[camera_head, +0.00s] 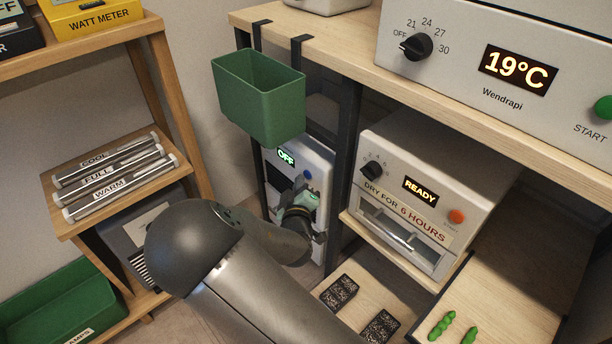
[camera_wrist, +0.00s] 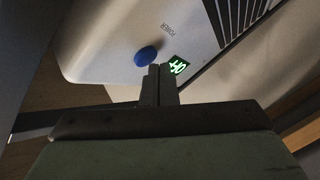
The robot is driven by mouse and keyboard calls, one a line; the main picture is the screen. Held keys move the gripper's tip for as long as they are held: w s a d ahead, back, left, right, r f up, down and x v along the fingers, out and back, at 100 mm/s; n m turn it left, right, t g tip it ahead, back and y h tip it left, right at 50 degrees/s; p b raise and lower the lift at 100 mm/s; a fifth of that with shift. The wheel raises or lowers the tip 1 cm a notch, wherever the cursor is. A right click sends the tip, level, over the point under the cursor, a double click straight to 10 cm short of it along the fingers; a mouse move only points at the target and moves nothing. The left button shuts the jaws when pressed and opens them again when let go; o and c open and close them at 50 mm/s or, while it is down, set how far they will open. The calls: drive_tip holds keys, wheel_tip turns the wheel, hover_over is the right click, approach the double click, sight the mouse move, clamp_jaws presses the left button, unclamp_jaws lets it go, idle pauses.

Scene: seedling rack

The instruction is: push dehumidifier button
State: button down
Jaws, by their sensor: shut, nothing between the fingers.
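The dehumidifier (camera_head: 318,160) is the white unit standing behind the rack post, under the hanging green bin. Its small green display (camera_head: 286,157) reads OFF. Its round blue button (camera_head: 308,175) is to the right of and below the display. My gripper (camera_head: 304,192) is in front of the unit, just below the button, partly hidden by my wrist. In the wrist view the shut, empty fingertips (camera_wrist: 159,70) are beside the blue button (camera_wrist: 145,56), between it and the display (camera_wrist: 179,66), covering part of the display. I cannot tell whether they touch the panel.
The green bin (camera_head: 258,95) hangs just above my wrist. A dryer (camera_head: 432,196) with a READY display stands close on the right. A heater-like unit (camera_head: 490,50) reading 19°C is on the upper shelf. A wooden shelf with labelled tubes (camera_head: 118,176) is on the left.

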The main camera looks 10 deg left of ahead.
drive_tip(key=shift+w+d, duration=0.15)
drive_tip(key=shift+w, duration=0.05)
drive_tip(key=shift+w+d, duration=0.1)
idle(0.4)
drive_tip(key=shift+s+a, duration=0.35)
drive_tip(key=shift+s, duration=0.1)
drive_tip(key=shift+s, duration=0.1)
drive_tip(key=s+a, duration=0.2)
drive_tip(key=s, duration=0.1)
drive_tip(key=s+a+p, duration=0.1)
drive_tip(key=shift+s+a, duration=0.25)
drive_tip(key=shift+s, duration=0.1)
idle(0.7)
